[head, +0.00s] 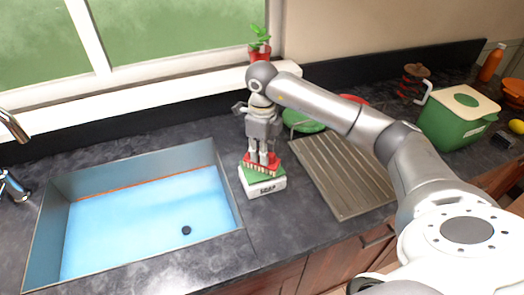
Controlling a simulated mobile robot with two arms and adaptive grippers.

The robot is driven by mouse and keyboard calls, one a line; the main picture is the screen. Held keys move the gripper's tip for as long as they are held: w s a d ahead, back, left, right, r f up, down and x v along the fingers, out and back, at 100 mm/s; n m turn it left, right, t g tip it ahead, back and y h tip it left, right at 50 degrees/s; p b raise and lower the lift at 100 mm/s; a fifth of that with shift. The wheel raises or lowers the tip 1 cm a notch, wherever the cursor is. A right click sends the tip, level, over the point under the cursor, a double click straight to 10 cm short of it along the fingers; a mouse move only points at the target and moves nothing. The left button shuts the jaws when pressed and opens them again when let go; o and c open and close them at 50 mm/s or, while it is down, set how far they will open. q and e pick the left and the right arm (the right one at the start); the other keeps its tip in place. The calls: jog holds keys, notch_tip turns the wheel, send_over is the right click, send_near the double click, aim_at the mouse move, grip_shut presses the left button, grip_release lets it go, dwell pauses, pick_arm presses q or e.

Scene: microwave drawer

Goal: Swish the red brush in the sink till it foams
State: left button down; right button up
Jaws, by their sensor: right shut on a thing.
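My right gripper (263,157) points down just right of the sink and is shut on the red brush (262,165). The brush has pale bristles underneath. It is at a soap box (264,185), white with a green top; I cannot tell whether the bristles touch it. The sink (142,225) is on the left, with light blue water or a blue floor and a dark drain spot. No foam shows in it. My left gripper is not in view.
A faucet (12,126) stands at the far left. A ridged drainboard (343,175) lies right of the soap. A green bin (459,118) stands at the back right. A potted plant (259,45) is on the windowsill. Counter in front of the soap is clear.

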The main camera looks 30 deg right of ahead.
jog(key=shift+f+b, duration=0.65)
jog(key=shift+f, duration=0.15)
dwell(1.6)
jog(key=shift+r+p, duration=2.2)
jog(key=shift+r, duration=1.4)
jog(key=shift+s+a+f+n+b, duration=0.3)
jog(key=shift+a+n, duration=0.15)
jog(key=shift+n, duration=0.25)
jog(key=s+a+f+n+b, duration=0.2)
jog(key=s+a+n, duration=0.4)
jog(key=n, duration=0.8)
jog(key=s+a+f+n+b, duration=0.3)
jog(key=s+a+n, duration=0.3)
jog(key=n, duration=0.8)
jog(key=shift+s+a+f+b, duration=0.25)
jog(key=shift+s+b, duration=0.25)
jog(key=shift+s, duration=0.6)
